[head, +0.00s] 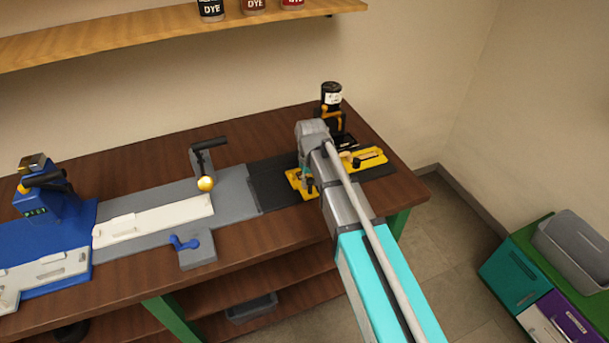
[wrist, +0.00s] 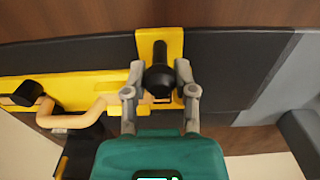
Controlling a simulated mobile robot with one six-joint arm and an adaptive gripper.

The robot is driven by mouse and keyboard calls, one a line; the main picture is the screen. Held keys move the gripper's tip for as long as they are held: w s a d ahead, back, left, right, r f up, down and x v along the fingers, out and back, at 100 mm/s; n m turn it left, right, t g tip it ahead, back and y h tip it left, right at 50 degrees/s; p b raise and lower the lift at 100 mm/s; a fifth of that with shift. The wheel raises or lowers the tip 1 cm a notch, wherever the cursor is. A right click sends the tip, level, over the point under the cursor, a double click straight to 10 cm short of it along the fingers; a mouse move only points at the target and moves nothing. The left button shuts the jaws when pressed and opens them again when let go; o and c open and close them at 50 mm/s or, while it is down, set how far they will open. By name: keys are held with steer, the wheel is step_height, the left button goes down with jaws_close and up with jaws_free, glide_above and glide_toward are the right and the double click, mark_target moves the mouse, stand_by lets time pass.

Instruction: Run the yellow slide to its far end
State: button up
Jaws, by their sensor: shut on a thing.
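The yellow slide (wrist: 172,44) is a yellow plate with an upright black knob (wrist: 160,78), sitting across a black track (wrist: 220,68) in the wrist view. My gripper (wrist: 160,90) has one finger on each side of the knob and is shut on it. In the head view the slide (head: 294,180) shows at the left side of my arm, on the black track on the bench. My arm hides part of the slide and most of the gripper there.
A yellow base with a clamp (head: 370,157) lies at the track's right end. A black bottle (head: 331,95) stands behind.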

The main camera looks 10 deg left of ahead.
steer(key=shift+o, duration=0.4)
steer(key=shift+w+d, duration=0.5)
steer(key=shift+d, duration=0.15)
steer(key=shift+o, duration=0.3)
steer(key=shift+o, duration=0.2)
steer(key=shift+d, duration=0.1)
steer(key=o, duration=0.7)
steer(key=shift+w, duration=0.1)
steer(key=shift+c, duration=0.2)
steer(key=shift+r+p, duration=0.35)
steer(key=shift+r, duration=0.05)
steer(key=shift+s+r+p, duration=0.2)
steer(key=shift+r+p, duration=2.45)
